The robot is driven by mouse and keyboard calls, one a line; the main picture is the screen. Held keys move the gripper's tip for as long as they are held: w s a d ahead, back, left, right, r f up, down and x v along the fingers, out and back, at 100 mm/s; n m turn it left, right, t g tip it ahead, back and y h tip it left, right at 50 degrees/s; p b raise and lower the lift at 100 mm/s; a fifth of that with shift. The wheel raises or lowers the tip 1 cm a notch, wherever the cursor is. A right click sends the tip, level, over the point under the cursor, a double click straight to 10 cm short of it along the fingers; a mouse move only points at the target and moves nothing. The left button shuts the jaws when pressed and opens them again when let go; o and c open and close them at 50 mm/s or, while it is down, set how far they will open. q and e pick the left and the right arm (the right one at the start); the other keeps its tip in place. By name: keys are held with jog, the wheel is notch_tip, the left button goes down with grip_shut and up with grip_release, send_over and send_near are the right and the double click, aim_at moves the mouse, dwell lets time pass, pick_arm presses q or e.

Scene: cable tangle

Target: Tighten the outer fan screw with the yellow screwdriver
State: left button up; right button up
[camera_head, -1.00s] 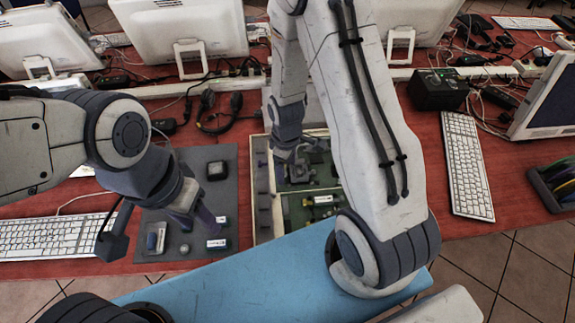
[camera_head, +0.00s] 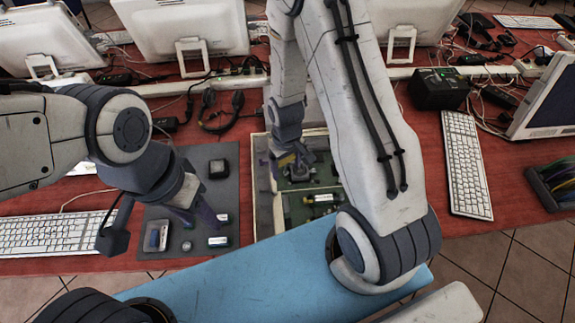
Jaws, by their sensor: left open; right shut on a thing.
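My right gripper (camera_head: 291,163) is shut on the yellow screwdriver (camera_head: 286,159), of which only a small yellow part shows. It is low over the back left of an open case (camera_head: 263,210) with green boards inside. A dark round part, perhaps the fan (camera_head: 299,173), lies just below and beside it. The outer fan screw and the screwdriver's tip are too small or hidden to see. My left gripper (camera_head: 194,217) is open and empty, above the dark grey mat (camera_head: 222,165) left of the case.
A keyboard (camera_head: 45,236) lies on the left, another (camera_head: 465,165) on the right. Cables and monitors crowd the back. My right arm covers part of the case.

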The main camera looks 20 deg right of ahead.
jog(key=m, duration=0.5)
jog(key=shift+a+p, duration=0.15)
jog(key=shift+p, duration=0.15)
jog(key=shift+r+p, duration=3.05)
jog(key=shift+r, duration=0.45)
